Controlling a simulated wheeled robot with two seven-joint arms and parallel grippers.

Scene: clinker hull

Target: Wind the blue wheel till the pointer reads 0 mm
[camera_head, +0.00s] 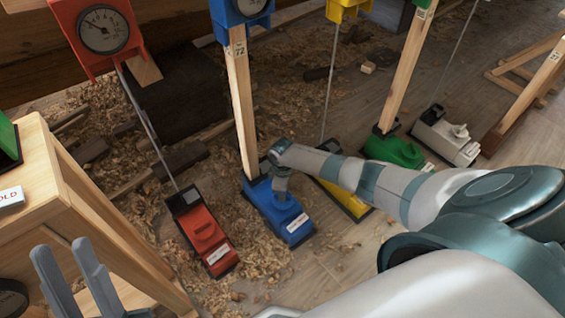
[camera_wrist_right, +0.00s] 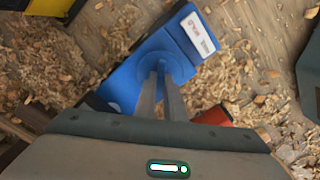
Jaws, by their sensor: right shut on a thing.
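The blue unit (camera_head: 292,222) stands on the floor at the foot of a wooden post, with a round blue wheel on top. In the right wrist view the blue wheel (camera_wrist_right: 180,66) shows at my fingertips. My right gripper (camera_head: 280,192) reaches down onto it and is shut on it; its fingers hide part of the wheel. The blue gauge (camera_head: 243,14) above the post is cut off by the top edge, so its pointer cannot be read. My left gripper (camera_head: 64,248) is at the lower left, fingers apart and empty, far from the blue unit.
A red unit (camera_head: 205,237) stands left of the blue one, under a red gauge (camera_head: 102,30). Yellow (camera_head: 352,203), green (camera_head: 393,150) and white (camera_head: 445,138) units stand to the right. A wooden bench (camera_head: 75,208) is at left. Wood shavings cover the floor.

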